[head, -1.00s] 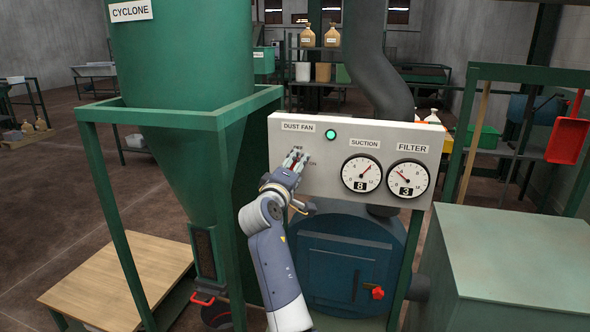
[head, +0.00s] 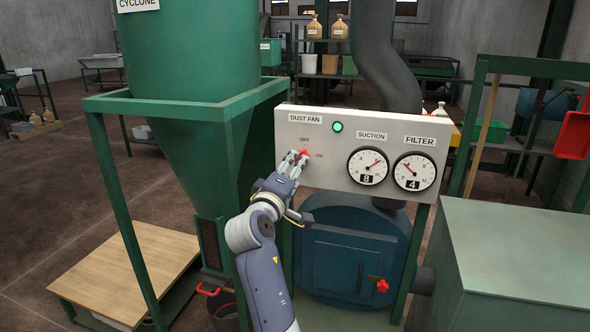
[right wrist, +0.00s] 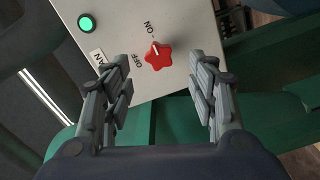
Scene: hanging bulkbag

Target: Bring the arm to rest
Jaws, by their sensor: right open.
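My right gripper (head: 294,164) is in front of the control panel's lower left in the head view. It is open and empty, with its fingers (right wrist: 162,80) spread wide in the right wrist view. The red star-shaped dust fan knob (right wrist: 158,55) shows beyond and between the fingertips, apart from them. Its white mark points toward the ON side. The knob also shows just past the fingers in the head view (head: 304,154). The green lamp (head: 337,127) is lit. My left gripper is not in view.
The panel (head: 320,180) carries a suction gauge (head: 368,166) reading 8 and a filter gauge (head: 414,172) reading 4. The green cyclone frame (head: 108,180) stands close left of my arm. A blue round-bodied unit (head: 340,270) sits below the panel, and a green box (head: 520,250) stands right.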

